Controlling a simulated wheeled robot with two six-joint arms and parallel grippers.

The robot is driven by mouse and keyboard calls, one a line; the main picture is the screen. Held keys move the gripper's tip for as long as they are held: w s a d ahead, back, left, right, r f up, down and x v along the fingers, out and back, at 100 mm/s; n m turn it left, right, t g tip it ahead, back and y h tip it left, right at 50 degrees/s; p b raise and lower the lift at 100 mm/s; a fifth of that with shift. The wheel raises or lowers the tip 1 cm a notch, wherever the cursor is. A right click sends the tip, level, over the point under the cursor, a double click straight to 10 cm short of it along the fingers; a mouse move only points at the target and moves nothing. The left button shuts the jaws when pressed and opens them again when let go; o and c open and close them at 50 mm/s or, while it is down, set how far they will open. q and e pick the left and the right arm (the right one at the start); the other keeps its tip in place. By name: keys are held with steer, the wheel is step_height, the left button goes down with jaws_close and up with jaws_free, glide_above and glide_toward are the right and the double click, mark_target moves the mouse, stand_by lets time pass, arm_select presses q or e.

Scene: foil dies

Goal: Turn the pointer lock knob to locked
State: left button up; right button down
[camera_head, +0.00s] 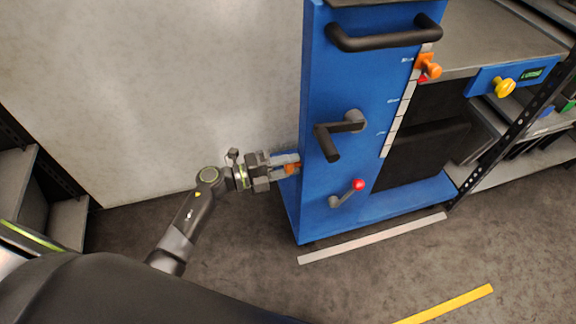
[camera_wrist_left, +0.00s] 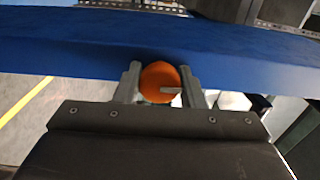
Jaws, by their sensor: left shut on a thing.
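An orange round knob (camera_wrist_left: 155,84) with a grey pointer bar sits against the blue cabinet side (camera_wrist_left: 230,50) in the left wrist view. The bar points to the right in that view. The knob shows as a small orange patch (camera_head: 291,169) in the head view, at the cabinet's left side. My left gripper (camera_head: 287,166) is shut on this knob, with one finger on each side of it, as the left wrist view (camera_wrist_left: 162,84) also shows. The fingers hide part of the knob in the head view. My right gripper is in neither view.
The blue cabinet front (camera_head: 340,80) has a black handle (camera_head: 385,40), a black crank (camera_head: 345,125) and a red-tipped lever (camera_head: 347,194). An orange knob (camera_head: 429,67) sits by a white scale (camera_head: 400,105). A yellow knob (camera_head: 504,87) is farther right. The floor in front is clear.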

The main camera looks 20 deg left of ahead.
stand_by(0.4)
arm_select(q)
steer(key=o, duration=1)
steer(key=v, duration=1.7)
steer(key=shift+s+a, duration=0.2)
steer(key=shift+s, duration=0.05)
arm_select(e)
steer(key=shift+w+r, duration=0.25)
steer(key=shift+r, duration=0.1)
